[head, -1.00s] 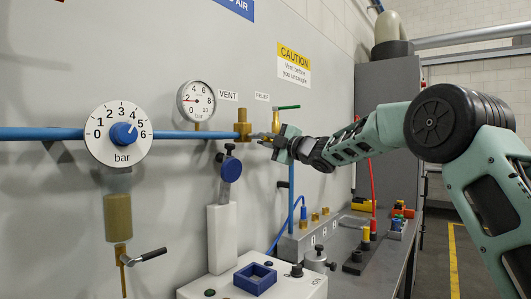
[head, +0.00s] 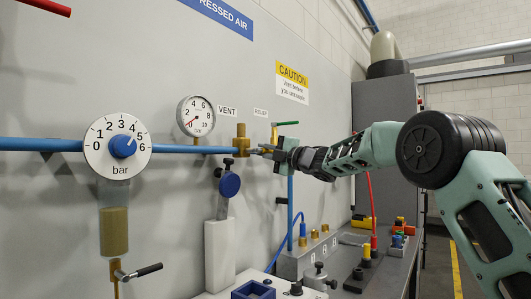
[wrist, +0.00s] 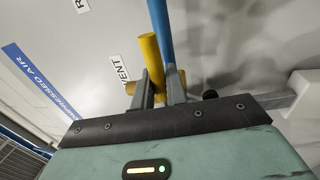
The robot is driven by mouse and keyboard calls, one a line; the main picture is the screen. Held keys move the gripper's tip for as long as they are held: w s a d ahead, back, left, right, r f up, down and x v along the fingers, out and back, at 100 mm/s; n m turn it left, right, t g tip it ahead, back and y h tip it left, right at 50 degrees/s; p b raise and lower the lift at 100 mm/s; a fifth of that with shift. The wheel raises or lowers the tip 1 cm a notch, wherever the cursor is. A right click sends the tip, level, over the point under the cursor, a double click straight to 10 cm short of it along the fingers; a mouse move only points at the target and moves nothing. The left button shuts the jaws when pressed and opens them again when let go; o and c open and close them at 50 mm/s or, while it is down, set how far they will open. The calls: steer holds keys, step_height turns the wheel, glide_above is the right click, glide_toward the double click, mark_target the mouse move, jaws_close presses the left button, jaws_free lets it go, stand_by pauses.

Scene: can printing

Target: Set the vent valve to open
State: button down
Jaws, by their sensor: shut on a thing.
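The brass vent valve (head: 241,142) sits on the blue air pipe under the VENT label (head: 227,111). My gripper (head: 261,150) reaches it from the right, with its fingers just beside the brass body. In the wrist view the fingers (wrist: 161,92) are close together in front of the valve's brass part (wrist: 153,62). My gripper is shut on the vent valve's handle, which the fingers mostly hide. I cannot read the handle's angle. The pressure gauge (head: 196,116) left of the valve has its red needle pointing low left, near zero.
A regulator dial with a blue knob (head: 123,147) is at the left. The relief valve with a green lever (head: 287,124) is close behind my gripper. A bench (head: 345,262) with fittings and hoses stands below. The yellow caution sign (head: 292,77) is above.

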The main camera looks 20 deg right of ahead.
steer(key=c, duration=1.5)
jaws_free()
steer(key=b+v, duration=0.5)
steer(key=v, duration=1.2)
steer(key=shift+s+d+f, duration=0.1)
steer(key=shift+s+d, duration=0.05)
steer(key=shift+d, duration=0.05)
